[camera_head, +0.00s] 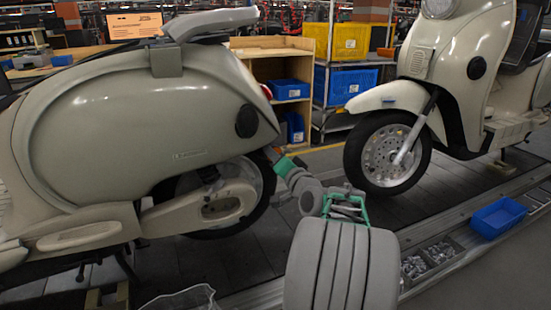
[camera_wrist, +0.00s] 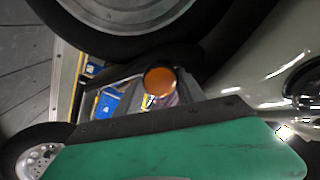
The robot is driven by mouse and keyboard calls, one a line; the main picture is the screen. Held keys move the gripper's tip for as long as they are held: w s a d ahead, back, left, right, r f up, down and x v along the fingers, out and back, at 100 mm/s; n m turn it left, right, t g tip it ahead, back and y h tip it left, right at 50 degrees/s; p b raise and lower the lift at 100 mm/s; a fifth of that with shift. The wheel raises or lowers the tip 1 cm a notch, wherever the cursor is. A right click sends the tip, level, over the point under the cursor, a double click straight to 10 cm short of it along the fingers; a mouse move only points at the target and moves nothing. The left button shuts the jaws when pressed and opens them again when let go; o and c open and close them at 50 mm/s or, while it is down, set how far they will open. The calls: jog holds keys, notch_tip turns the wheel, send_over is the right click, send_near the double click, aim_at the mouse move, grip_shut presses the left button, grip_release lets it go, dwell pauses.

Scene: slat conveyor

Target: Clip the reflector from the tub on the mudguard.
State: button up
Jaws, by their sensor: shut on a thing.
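My gripper (camera_head: 276,156) is at the tail of the left cream scooter (camera_head: 165,115), beside its rear wheel. In the wrist view one broad green finger with a dark edge fills the bottom. A round orange reflector (camera_wrist: 161,81) shows just beyond that edge, and my gripper is shut on it. The scooter's cream body, with what seems to be the mudguard (camera_wrist: 262,72), is to the right of the reflector. I cannot tell whether they touch. The fingertips are too small in the head view to show the reflector. A blue tub (camera_head: 498,217) stands at the right.
A second cream scooter (camera_head: 465,70) stands at the right on the slat conveyor (camera_head: 320,170). Small-parts bins (camera_head: 428,262) lie along the near edge. A shelf with yellow (camera_head: 336,41) and blue crates stands behind. The left scooter's rear tyre (camera_wrist: 120,45) is close to my gripper.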

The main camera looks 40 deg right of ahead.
jog(key=shift+w, duration=0.15)
jog(key=o, duration=1.4)
